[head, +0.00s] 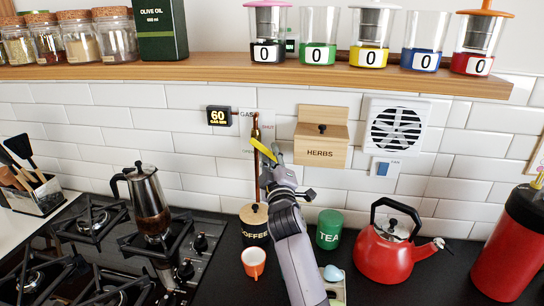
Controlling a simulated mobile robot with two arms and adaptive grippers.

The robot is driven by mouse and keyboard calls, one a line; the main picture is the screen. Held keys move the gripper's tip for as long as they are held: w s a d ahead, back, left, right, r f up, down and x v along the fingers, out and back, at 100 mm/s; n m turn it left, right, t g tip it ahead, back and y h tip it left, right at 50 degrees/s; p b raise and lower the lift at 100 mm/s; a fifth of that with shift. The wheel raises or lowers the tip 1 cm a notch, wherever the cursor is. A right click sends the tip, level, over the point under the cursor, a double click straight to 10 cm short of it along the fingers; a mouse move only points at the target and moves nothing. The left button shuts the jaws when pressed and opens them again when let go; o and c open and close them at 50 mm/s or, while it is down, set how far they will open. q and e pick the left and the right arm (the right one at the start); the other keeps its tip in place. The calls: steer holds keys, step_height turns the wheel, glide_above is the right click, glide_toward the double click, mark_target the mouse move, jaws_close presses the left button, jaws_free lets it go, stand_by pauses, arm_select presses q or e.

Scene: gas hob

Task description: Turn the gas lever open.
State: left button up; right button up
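The yellow gas lever (262,148) sits on a vertical copper pipe (256,185) on the tiled wall. It is tilted, running from upper left to lower right. A pale plate (265,123) behind it reads GAS and SHUT, with a small, faint label at lower left. My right gripper (268,160) is at the lever's lower right end, overlapping it in the head view. Its fingers are small and partly hidden, so I cannot tell whether they touch or grip the lever. My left gripper is not in view.
A wooden HERBS box (321,138) is on the wall right of the lever. A display reading 60 (219,117) is to its left. Below are a COFFEE canister (254,224), orange cup (254,263), TEA tin (329,230), red kettle (386,252) and moka pot (148,203). A shelf (200,72) runs above.

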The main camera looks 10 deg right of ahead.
steer(key=shift+o, duration=1.4)
steer(key=r+v, duration=0.3)
steer(key=v, duration=1)
steer(key=shift+s+f, duration=0.15)
steer(key=shift+s, duration=0.15)
